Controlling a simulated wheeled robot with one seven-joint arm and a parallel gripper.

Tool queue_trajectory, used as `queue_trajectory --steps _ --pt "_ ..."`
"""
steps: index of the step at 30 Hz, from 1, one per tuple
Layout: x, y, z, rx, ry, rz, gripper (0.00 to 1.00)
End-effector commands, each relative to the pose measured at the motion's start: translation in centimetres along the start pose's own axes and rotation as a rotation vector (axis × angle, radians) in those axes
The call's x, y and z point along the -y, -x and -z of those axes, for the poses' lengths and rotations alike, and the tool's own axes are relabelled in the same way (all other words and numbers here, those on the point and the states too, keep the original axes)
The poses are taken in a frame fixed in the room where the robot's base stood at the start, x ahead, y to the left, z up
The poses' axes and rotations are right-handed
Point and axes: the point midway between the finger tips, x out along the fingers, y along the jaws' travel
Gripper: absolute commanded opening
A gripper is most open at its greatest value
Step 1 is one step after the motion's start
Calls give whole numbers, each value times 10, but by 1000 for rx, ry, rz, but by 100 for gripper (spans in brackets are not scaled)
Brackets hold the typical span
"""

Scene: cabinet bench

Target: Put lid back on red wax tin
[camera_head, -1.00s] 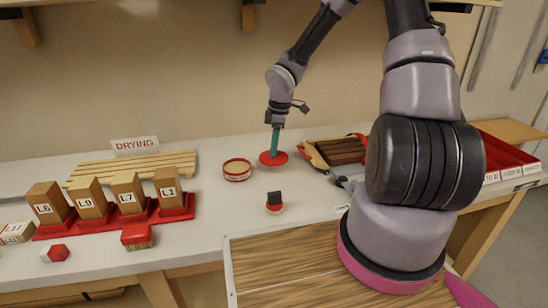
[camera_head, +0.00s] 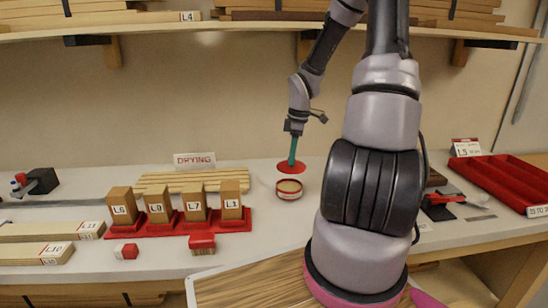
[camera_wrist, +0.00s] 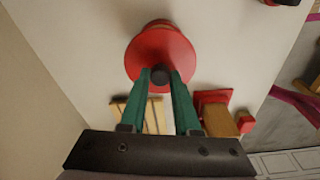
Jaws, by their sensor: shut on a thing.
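The round red lid (camera_head: 291,167) hangs from my gripper (camera_head: 292,159), just above and behind the red wax tin (camera_head: 289,192) in the head view. The tin stands on the bench with its pale wax showing. In the wrist view, my green fingers (camera_wrist: 160,77) are shut on the lid's dark knob, and the red lid (camera_wrist: 161,52) spreads out beyond the fingertips. Part of the tin (camera_wrist: 158,24) shows past the lid's far edge; the lid hides the rest. The lid is apart from the tin in the head view.
Labelled wooden blocks (camera_head: 159,206) stand in red holders left of the tin. A slatted rack (camera_head: 190,181) and DRYING sign (camera_head: 194,160) are behind them. A red brush (camera_head: 202,243) lies in front. A red tray (camera_head: 500,183) is at right. My arm hides part of the bench.

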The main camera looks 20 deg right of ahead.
Motion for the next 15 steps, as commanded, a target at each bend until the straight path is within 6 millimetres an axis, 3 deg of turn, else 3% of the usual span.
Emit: queue_trajectory --steps 15 --pt "1 -42 -6 -1 0 2 0"
